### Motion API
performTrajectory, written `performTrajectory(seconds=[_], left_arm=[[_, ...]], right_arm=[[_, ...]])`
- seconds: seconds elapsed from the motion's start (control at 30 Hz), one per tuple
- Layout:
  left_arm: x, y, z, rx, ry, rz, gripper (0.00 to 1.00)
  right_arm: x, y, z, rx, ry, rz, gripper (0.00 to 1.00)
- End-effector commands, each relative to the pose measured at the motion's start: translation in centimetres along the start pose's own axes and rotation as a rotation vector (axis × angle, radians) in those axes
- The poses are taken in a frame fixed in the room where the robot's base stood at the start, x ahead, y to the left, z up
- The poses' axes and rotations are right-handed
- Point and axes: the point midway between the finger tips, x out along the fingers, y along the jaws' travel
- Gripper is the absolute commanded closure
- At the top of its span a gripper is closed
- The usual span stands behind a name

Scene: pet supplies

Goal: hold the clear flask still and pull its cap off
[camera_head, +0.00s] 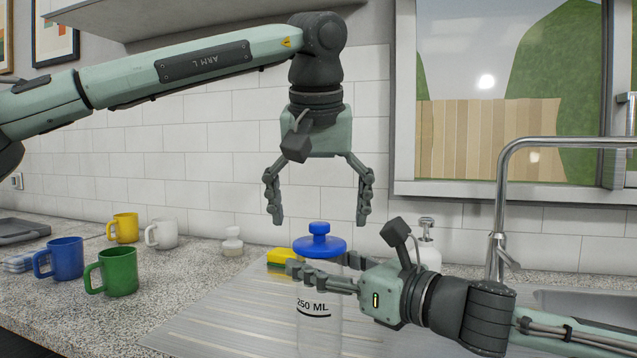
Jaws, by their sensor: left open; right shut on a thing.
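The clear flask (320,327) stands upright on the ribbed drainboard, with "250 ML" printed on its side. Its blue cap (319,243), with a knob on top, sits on the flask's mouth. My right gripper (322,277) comes in from the right and is shut around the flask's upper body, just below the cap. My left gripper (318,215) points straight down above the cap, with its fingers wide open on either side of the knob's line. Its fingertips are above the cap and apart from it.
Blue (60,258), green (118,272), yellow (123,228) and white (162,233) mugs stand on the counter at left. A yellow sponge (281,256) lies behind the flask. A soap dispenser (428,252) and tall faucet (498,215) stand at right by the sink.

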Motion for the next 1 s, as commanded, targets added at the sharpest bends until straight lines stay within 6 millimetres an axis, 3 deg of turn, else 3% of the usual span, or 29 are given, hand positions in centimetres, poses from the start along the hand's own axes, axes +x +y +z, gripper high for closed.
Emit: performTrajectory(seconds=[0.2, 0.53, 1.0], left_arm=[[1.9, 0.0, 0.0, 0.000, 0.000, 0.000, 0.09], [2.1, 0.0, 0.0, -0.001, 0.000, 0.000, 0.10], [2.1, 0.0, 0.0, -0.001, 0.000, 0.000, 0.69]], right_arm=[[0.0, 0.0, 0.0, 0.000, 0.000, 0.000, 0.93], [0.0, 0.0, 0.0, 0.000, 0.000, 0.000, 0.93], [0.0, 0.0, 0.0, 0.000, 0.000, 0.000, 0.93]])
